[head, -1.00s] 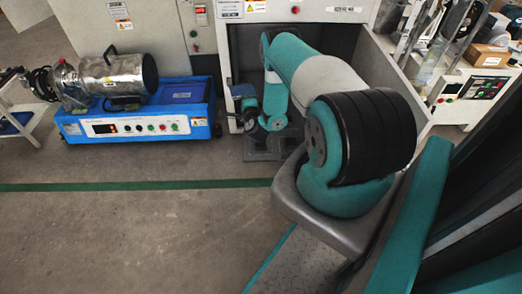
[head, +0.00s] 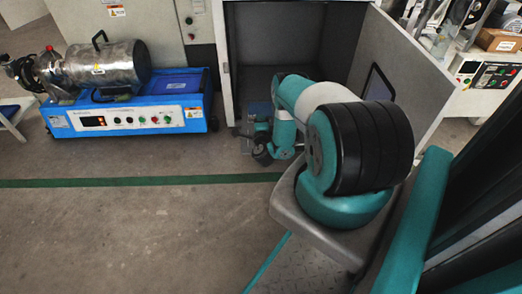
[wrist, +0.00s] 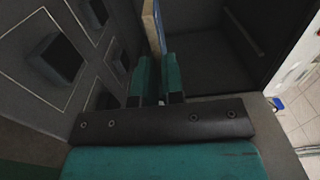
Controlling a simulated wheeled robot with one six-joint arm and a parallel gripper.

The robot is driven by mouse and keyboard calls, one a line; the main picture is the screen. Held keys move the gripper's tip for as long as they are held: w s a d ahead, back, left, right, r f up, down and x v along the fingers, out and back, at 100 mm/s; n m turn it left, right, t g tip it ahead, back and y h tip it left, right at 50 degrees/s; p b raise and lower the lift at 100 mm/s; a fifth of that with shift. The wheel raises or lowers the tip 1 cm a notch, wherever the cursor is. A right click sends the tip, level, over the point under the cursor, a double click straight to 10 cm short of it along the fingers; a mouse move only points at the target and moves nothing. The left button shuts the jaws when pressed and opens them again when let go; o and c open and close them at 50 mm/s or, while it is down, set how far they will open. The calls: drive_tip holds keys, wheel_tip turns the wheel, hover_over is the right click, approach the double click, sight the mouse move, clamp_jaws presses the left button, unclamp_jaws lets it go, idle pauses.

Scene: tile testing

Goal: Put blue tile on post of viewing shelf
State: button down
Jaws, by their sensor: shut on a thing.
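In the wrist view my gripper (wrist: 157,62) has its two teal fingers close together around a thin, edge-on plate. The blue tile (wrist: 161,32) shows as a narrow bluish strip extending beyond the fingertips; its face is hardly visible. To the left is a dark grey panel (wrist: 50,92) with several square black blocks or recesses; I cannot tell which, nor whether these are the shelf's posts. In the head view my gripper is partly hidden by my arm, low before the open cabinet (head: 300,45). A bluish patch (head: 260,108) shows there, probably the tile.
A blue machine (head: 130,118) with a metal cylinder stands left of the cabinet. The cabinet's open door (head: 415,75) is close on the right of my arm. A bench with controls (head: 490,75) stands at far right. The floor at left front is clear.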

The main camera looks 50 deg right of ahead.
wheel_tip(320, 180, down, 13)
drive_tip(key=b, duration=1.1)
drive_tip(key=shift+r, duration=0.15)
drive_tip(key=c, duration=1.6)
unclamp_jaws()
drive_tip(key=shift+c, duration=0.2)
drive_tip(key=o, duration=0.4)
